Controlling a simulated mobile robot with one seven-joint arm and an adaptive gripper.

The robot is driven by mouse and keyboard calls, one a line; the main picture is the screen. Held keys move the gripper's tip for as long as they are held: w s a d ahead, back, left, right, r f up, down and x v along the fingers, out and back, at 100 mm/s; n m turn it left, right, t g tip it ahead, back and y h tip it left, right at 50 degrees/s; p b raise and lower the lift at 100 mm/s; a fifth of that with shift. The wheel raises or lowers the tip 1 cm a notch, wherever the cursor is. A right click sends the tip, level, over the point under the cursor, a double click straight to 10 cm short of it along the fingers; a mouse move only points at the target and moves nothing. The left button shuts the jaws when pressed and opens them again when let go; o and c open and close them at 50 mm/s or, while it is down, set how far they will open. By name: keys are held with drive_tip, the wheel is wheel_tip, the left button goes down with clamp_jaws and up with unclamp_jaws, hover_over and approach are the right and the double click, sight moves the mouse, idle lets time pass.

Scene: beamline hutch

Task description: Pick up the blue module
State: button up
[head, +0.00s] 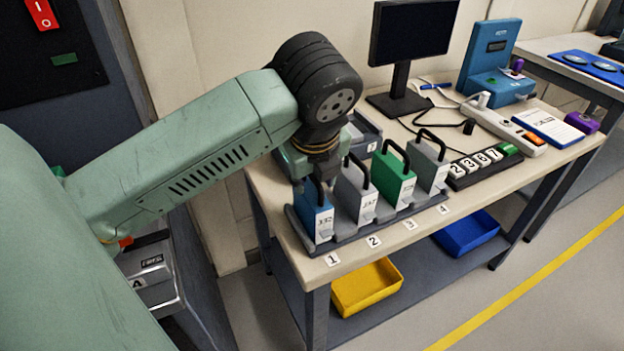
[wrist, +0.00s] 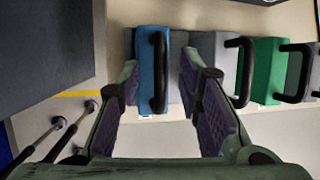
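The blue module (head: 315,212) stands upright in the leftmost slot of a dark rack (head: 345,234), above the label 1. It has a black handle and a white label. My gripper (head: 318,178) is right above it in the head view, partly hidden by my wrist. In the wrist view, the blue module (wrist: 155,68) with its black handle lies between the two fingers of my gripper (wrist: 165,90). The fingers are open, with a gap visible on each side of the handle.
A grey module (head: 356,194), a green module (head: 393,178) and another grey module (head: 428,165) stand in the same rack, close to the right. Behind are a monitor (head: 412,35) and a blue device (head: 492,60). Yellow (head: 367,287) and blue (head: 466,233) bins sit below.

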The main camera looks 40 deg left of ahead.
drive_tip(key=shift+w+f, duration=0.1)
drive_tip(key=shift+f, duration=0.2)
drive_tip(key=shift+c, duration=0.3)
drive_tip(key=shift+a, duration=0.1)
clamp_jaws()
drive_tip(key=shift+r, duration=0.1)
